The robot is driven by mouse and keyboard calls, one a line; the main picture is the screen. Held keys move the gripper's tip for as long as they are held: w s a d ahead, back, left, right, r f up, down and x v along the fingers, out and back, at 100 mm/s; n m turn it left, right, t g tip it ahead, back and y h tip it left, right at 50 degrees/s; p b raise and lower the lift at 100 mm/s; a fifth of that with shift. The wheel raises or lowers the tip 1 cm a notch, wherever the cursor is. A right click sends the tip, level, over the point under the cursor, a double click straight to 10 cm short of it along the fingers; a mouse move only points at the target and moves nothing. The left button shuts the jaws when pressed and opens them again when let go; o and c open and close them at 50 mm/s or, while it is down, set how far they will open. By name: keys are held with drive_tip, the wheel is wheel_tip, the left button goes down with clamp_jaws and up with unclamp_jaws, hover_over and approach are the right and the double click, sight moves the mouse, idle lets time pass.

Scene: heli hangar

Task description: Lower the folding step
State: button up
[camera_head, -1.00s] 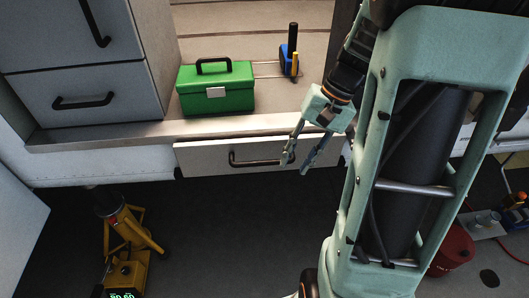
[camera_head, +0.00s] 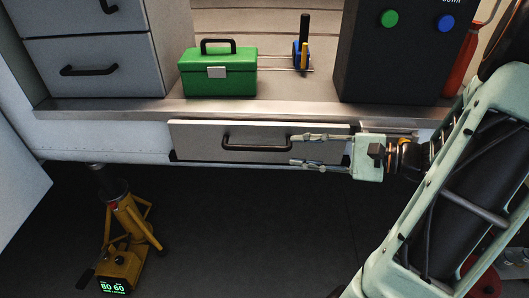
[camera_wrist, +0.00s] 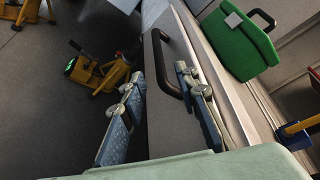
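The folding step appears to be the pale panel (camera_head: 200,142) below the metal sill. Its front stands close to upright. A black bar handle (camera_head: 255,148) runs across the panel; it also shows in the wrist view (camera_wrist: 166,65). My gripper (camera_head: 293,150) reaches in from the right, its fingers spread apart and level. The fingertips are at the handle's right end, and the upper one overlaps it in the head view. In the wrist view the handle lies ahead of my open fingers (camera_wrist: 158,72), nearer the right finger. Contact cannot be told.
A green toolbox (camera_head: 218,75) and a blue tool (camera_head: 302,55) are on the floor above the sill (camera_head: 110,108). Grey drawers (camera_head: 95,72) stand left and a black box (camera_head: 400,50) right. A yellow jack (camera_head: 125,245) stands lower left. The dark floor below the panel is mostly clear.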

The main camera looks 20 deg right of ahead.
sight(272, 149)
drive_tip(key=b+x, duration=0.1)
drive_tip(key=x, duration=0.9)
clamp_jaws()
drive_tip(key=shift+s, duration=0.1)
